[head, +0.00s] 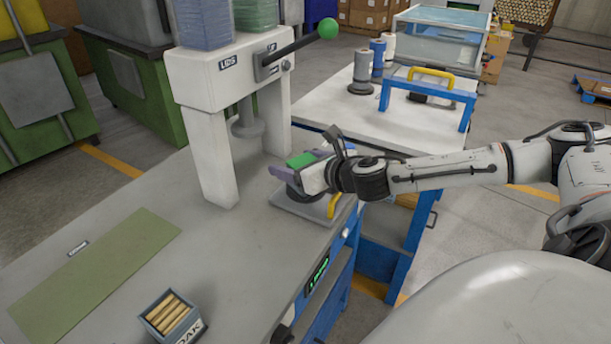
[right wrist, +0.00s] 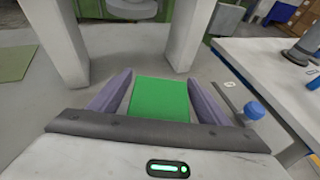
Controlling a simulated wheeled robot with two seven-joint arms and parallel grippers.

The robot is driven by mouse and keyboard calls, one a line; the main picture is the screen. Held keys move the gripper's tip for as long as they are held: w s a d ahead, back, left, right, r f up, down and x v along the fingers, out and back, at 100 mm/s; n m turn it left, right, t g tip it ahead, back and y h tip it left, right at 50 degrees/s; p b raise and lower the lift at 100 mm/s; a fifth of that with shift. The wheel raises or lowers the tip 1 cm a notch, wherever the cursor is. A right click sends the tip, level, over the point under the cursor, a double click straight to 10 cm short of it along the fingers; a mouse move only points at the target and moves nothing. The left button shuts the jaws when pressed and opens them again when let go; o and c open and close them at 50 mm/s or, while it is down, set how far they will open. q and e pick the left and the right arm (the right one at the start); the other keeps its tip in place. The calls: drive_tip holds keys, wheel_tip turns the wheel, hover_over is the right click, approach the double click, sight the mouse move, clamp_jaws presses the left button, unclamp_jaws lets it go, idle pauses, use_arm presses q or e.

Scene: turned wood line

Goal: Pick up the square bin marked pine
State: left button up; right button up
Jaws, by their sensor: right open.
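No bin marked pine can be made out in either view. A small square bin marked OAK (head: 173,318) stands at the front of the near bench, holding several light wooden pieces. My right gripper (head: 287,172) is over the right side of that bench, beside the press and far from the OAK bin. In the right wrist view its two purple fingers (right wrist: 160,78) are spread apart. A flat green square (right wrist: 160,99) shows between them; I cannot tell whether it is part of the gripper. My left gripper is out of view.
A white press marked LIDS (head: 212,120) with a green-knobbed lever stands on the near bench (head: 235,260). A grey plate (head: 290,208) lies under my right gripper. A green mat (head: 95,275) lies at left. A second bench (head: 335,105) holds spools and a clear-sided box.

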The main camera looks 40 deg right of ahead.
drive_tip(key=shift+c, duration=0.2)
drive_tip(key=shift+r, duration=0.1)
drive_tip(key=c, duration=1.3)
